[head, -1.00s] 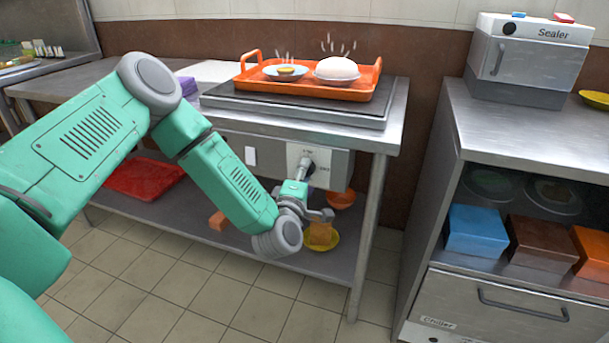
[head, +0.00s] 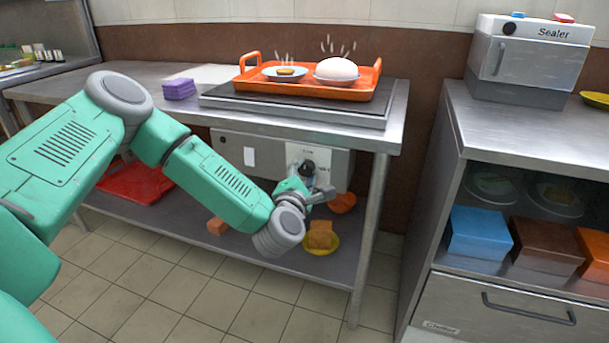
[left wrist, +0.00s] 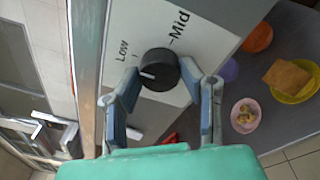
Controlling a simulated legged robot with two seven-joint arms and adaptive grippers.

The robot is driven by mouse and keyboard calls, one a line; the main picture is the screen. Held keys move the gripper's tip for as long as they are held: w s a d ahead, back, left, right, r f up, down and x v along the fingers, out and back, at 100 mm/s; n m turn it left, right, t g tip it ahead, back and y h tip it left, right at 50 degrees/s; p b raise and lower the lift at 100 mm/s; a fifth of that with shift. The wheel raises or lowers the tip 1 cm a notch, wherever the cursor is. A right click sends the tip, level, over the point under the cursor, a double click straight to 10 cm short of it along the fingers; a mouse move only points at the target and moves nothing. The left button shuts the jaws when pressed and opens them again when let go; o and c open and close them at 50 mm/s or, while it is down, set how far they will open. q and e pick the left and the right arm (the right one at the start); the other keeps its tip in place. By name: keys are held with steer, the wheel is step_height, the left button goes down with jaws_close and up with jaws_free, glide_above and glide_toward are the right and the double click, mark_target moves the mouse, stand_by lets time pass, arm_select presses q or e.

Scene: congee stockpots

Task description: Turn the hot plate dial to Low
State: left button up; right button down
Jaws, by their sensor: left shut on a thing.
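The black round dial (left wrist: 159,70) sits on a white plate (left wrist: 205,35) marked Low and Mid. Its white pointer faces left and slightly down in the left wrist view, a little below the Low tick. My left gripper (left wrist: 160,84) has one finger on each side of the dial and is shut on it. In the head view the dial (head: 307,168) shows just above the gripper (head: 312,187), on the front panel of the hot plate counter. My right gripper is not in view.
An orange tray (head: 376,75) with food stands on the dark hot plate (head: 225,95) above the panel. A lower shelf (head: 290,266) holds a yellow plate (head: 336,243) and other items. A cabinet stands to the right, with open floor between.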

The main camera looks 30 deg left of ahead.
arm_select(q)
steer(key=shift+s+f, duration=0.1)
steer(key=shift+f, duration=0.25)
steer(key=o, duration=1.1)
steer(key=shift+o, duration=0.2)
steer(key=shift+r, duration=0.1)
steer(key=v, duration=1.1)
steer(key=shift+s, duration=0.35)
steer(key=shift+d, duration=0.1)
